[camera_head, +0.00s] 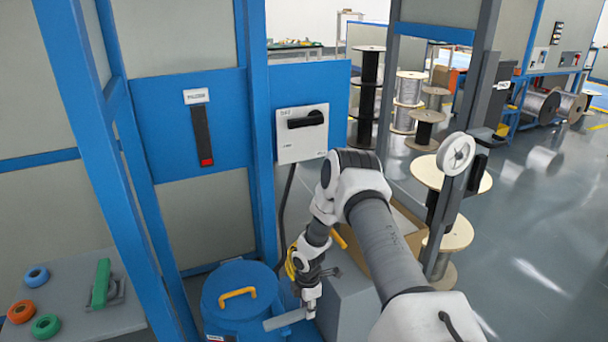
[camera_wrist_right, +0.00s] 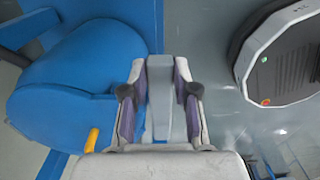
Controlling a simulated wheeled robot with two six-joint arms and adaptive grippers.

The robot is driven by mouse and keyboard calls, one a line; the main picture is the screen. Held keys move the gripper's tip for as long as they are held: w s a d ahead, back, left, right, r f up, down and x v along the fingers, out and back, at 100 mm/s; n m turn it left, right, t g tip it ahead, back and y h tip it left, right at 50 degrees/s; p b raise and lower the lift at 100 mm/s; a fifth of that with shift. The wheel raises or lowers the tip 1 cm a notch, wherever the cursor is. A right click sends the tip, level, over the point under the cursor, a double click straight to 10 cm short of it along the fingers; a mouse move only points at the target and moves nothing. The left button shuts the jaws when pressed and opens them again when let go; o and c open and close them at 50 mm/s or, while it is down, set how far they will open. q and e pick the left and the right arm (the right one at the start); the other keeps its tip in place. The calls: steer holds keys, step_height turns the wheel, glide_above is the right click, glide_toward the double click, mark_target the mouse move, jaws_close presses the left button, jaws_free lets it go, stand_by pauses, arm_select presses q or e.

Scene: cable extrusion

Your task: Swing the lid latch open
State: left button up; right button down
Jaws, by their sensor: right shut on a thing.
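The lid latch is a grey bar (camera_head: 284,320) at the front right edge of the blue drum (camera_head: 216,307). The drum's blue lid carries a yellow handle (camera_head: 238,293). My right gripper (camera_head: 310,304) is at the right end of the bar, beside the drum. In the right wrist view the latch (camera_wrist_right: 160,85) stands between the two fingers of my right gripper (camera_wrist_right: 160,97), which are shut on it. The blue drum (camera_wrist_right: 75,90) is to the left there. The fingers hide part of the latch. My left gripper is not in view.
A blue frame post (camera_head: 258,140) rises behind the drum. A grey box (camera_head: 345,300) stands close to the right of my gripper. A white switch panel with a black knob (camera_head: 306,122) is above. A grey table (camera_head: 75,300) with coloured rings is at left. Cable reels stand at right.

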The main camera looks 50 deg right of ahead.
steer(key=c, duration=0.9)
jaws_free()
steer(key=shift+w+f, duration=0.1)
step_height(320, 180, up, 12)
